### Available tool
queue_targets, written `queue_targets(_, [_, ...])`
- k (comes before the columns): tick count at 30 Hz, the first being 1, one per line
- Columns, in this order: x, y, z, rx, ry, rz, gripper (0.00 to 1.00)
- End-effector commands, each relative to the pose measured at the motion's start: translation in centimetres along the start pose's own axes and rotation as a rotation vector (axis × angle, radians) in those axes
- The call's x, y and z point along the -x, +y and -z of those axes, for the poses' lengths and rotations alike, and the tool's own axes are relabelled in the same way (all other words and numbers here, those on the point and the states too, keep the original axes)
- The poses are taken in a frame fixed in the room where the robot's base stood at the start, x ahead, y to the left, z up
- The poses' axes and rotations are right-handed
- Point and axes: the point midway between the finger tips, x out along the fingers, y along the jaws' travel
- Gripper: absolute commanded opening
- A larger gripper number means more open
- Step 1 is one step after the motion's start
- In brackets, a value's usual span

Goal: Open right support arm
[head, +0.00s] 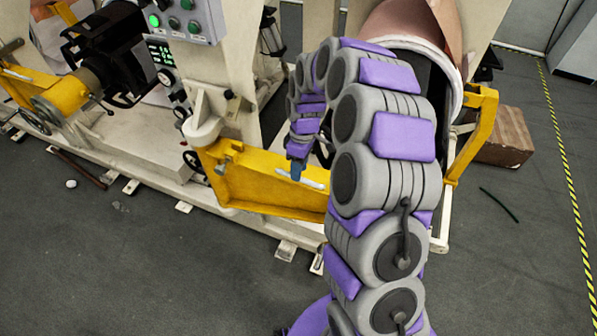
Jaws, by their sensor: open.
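The yellow support arm (245,182) runs from a cream hinge post on the machine toward the right, low in front of the frame. Its right end passes behind my arm and is hidden. A pale handle-like part (312,184) lies along its top edge. My gripper (297,172) points down close to this part, by the middle of the yellow arm. It is open and looks empty; its fingers are small here, and I cannot tell whether they touch the handle-like part.
A copper foil roll (405,22) is behind my arm. A yellow bracket (482,125) stands to its right, near a brown block (506,138). A button panel (180,18) is at upper left, above another yellow arm (66,97). The front grey floor is mostly clear.

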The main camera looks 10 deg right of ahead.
Motion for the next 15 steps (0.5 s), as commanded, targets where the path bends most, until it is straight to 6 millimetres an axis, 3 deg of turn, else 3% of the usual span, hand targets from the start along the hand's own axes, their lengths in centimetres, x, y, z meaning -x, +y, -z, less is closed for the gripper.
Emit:
queue_targets(6, [-2.0,-0.1,-0.1,0.001,-0.002,0.003,0.42])
queue_targets(15, [-2.2,-0.1,0.0,0.000,0.000,0.001,0.42])
